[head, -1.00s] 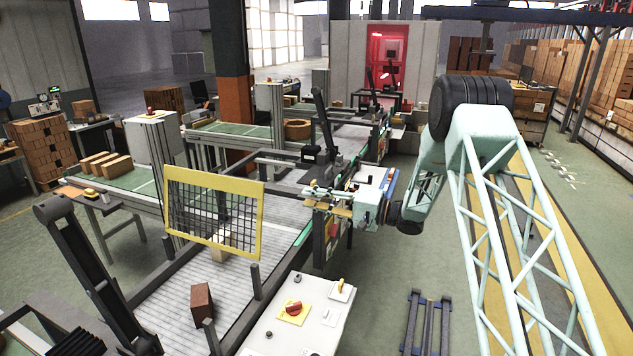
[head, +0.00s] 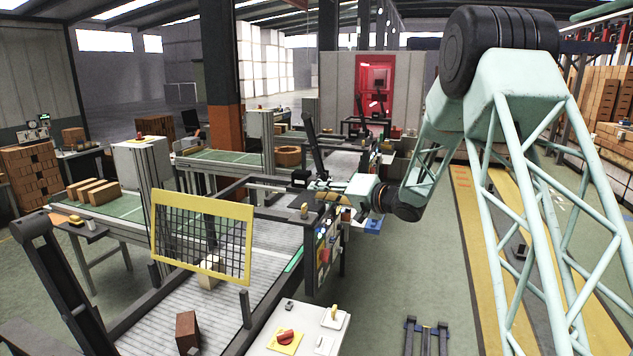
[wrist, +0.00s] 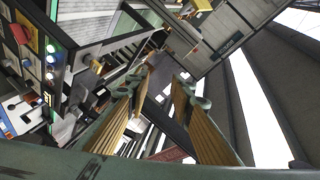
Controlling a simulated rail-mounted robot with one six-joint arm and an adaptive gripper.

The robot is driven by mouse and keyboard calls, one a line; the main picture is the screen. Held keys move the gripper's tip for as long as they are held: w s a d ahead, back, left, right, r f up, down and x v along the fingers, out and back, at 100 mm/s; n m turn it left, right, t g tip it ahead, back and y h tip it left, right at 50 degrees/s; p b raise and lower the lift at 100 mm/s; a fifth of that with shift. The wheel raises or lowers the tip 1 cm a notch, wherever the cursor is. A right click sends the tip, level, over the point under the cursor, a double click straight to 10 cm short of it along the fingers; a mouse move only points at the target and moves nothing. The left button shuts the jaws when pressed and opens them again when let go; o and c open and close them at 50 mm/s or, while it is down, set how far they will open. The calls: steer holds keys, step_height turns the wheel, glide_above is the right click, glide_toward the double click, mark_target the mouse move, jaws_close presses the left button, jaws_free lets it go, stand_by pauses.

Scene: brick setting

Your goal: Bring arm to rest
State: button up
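My gripper (head: 322,194) is at the end of my pale green arm, pointing left, above the upright control panel (head: 328,240) with coloured buttons beside the conveyor. In the wrist view my gripper (wrist: 160,85) shows two fingers with ribbed, wood-coloured pads set apart. Nothing shows between them, so it is open and empty. The panel's lit buttons (wrist: 50,68) show at the left of the wrist view. I cannot tell the exact gap between the gripper and the panel.
A white console (head: 305,325) with a red knob stands in front. Green floor (head: 400,285) lies clear between the panel and my arm.

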steer(key=s+d+r+t+h+b, duration=0.1)
steer(key=s+d+r+h+b, duration=0.1)
steer(key=s+d+r+h, duration=0.3)
steer(key=s+d+r+t+h+b, duration=0.1)
steer(key=d+r+h+b, duration=0.15)
steer(key=d, duration=0.45)
steer(key=s+d+g+h+b, duration=0.1)
steer(key=s+d, duration=0.2)
steer(key=s, duration=0.3)
steer(key=s+d+r+m+h+b, duration=0.1)
steer(key=s+d+h+b, duration=0.15)
steer(key=s, duration=0.35)
steer(key=s+d+g+h+b, duration=0.1)
steer(key=s+d, duration=0.3)
steer(key=s, duration=0.3)
steer(key=s+f+n+g+b, duration=0.1)
steer(key=s+f, duration=0.4)
steer(key=s, duration=1.1)
steer(key=s+a+f+n+g+b, duration=0.1)
steer(key=s+f+g+b, duration=0.2)
steer(key=s, duration=1.4)
steer(key=s+f+g+b, duration=0.2)
steer(key=s+f, duration=0.6)
steer(key=s, duration=0.8)
steer(key=shift+s+a+f+n+g+b, duration=0.15)
steer(key=shift+s+a+n+g+b, duration=0.2)
steer(key=shift+b, duration=0.35)
steer(key=shift+w+d, duration=0.1)
steer(key=shift+w, duration=0.1)
